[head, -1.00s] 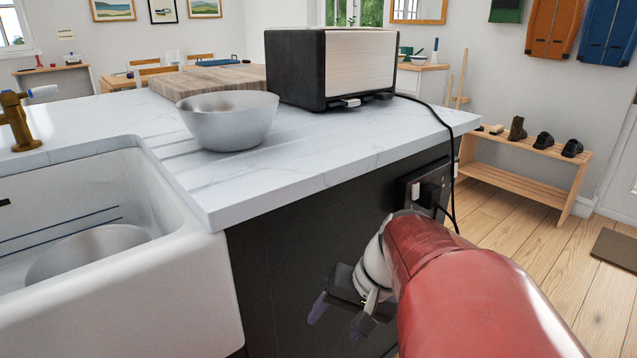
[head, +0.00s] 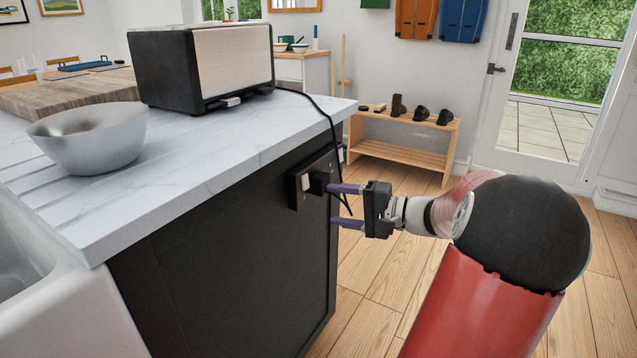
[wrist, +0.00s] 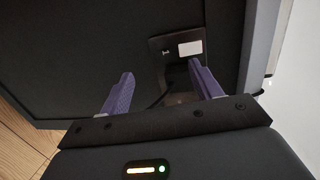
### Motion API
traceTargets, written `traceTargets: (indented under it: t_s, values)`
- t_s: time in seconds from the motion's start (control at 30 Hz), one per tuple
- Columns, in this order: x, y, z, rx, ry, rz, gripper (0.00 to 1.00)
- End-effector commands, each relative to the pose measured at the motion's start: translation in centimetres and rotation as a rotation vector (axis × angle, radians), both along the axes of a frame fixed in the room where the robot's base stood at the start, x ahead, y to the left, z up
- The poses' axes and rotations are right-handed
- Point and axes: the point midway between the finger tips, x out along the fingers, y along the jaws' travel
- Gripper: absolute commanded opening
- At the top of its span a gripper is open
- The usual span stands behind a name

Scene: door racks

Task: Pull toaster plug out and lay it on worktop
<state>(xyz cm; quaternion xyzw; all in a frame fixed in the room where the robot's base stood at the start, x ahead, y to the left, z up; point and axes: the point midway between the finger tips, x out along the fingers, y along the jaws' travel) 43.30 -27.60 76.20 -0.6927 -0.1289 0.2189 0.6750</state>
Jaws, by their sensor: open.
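The toaster (head: 205,62), black with a brushed metal side, stands on the white marbled worktop (head: 200,145). Its black cord (head: 325,115) runs over the worktop edge and down to the black socket (head: 300,190) on the island's dark end panel. The dark plug (head: 320,180) sits in the socket, with a white switch beside it. My gripper (head: 347,206) is open, its two purple fingers pointing at the panel. The upper finger is close to the plug; I cannot tell whether it touches. In the wrist view the socket plate (wrist: 178,46) shows ahead, between and beyond the fingers.
The worktop in front of the toaster is clear. A shoe rack (head: 405,143) stands by the far wall, with open wooden floor before it.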

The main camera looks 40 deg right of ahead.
Motion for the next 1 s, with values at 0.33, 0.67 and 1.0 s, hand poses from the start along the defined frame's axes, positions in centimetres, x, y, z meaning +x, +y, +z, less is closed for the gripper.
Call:
traceTargets:
  t_s: [0.33, 0.67, 1.0]
  values:
    - [-1.7, -4.7, 1.8, 0.051, -0.123, -0.106, 0.64]
    - [-1.6, -4.6, 1.8, 0.05, -0.121, -0.105, 0.64]
    - [1.5, -3.3, 1.6, 0.05, -0.122, -0.102, 0.64]
